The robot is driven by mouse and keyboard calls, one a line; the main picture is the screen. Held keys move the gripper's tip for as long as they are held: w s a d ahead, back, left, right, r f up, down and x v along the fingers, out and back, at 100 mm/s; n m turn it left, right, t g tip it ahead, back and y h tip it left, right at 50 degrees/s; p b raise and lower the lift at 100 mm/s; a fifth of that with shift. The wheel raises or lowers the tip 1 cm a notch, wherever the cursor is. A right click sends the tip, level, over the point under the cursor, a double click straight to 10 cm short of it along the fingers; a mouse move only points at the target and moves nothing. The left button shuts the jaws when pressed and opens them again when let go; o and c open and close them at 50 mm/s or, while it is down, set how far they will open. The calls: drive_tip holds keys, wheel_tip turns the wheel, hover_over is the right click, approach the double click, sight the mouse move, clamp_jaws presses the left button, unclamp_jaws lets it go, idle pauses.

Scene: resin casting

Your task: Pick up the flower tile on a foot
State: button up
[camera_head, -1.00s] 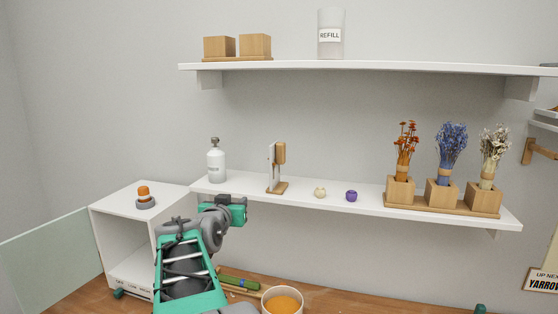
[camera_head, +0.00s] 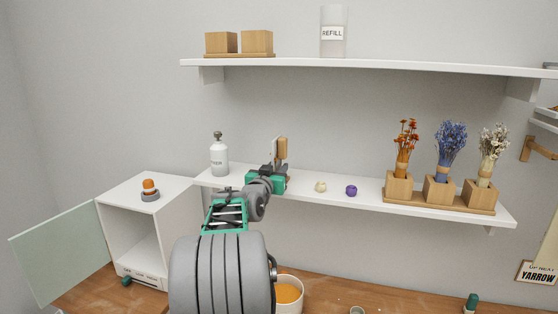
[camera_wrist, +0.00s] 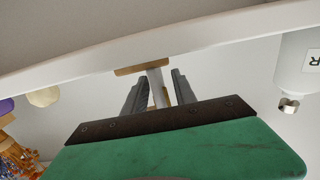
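The flower tile on a foot (camera_head: 282,146) stands upright on the lower shelf. In the head view its upper wooden part shows above my gripper (camera_head: 272,172), which hides most of the rest. In the wrist view the picture is upside down: the wooden foot (camera_wrist: 143,66) lies against the shelf, and the pale upright part of the tile (camera_wrist: 155,86) is between my two fingers. My gripper (camera_wrist: 158,76) is open, with a small gap visible on each side of the tile. The flower itself cannot be made out.
On the lower shelf (camera_head: 330,194), a white bottle (camera_head: 219,160) stands left of the tile. A cream knob (camera_head: 320,187) and a purple one (camera_head: 351,190) sit to its right. Dried flowers in wooden blocks (camera_head: 437,190) stand farther right. An upper shelf (camera_head: 370,67) hangs above.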

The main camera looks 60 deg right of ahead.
drive_tip(key=shift+c, duration=0.5)
clamp_jaws()
drive_tip(key=shift+r, duration=0.15)
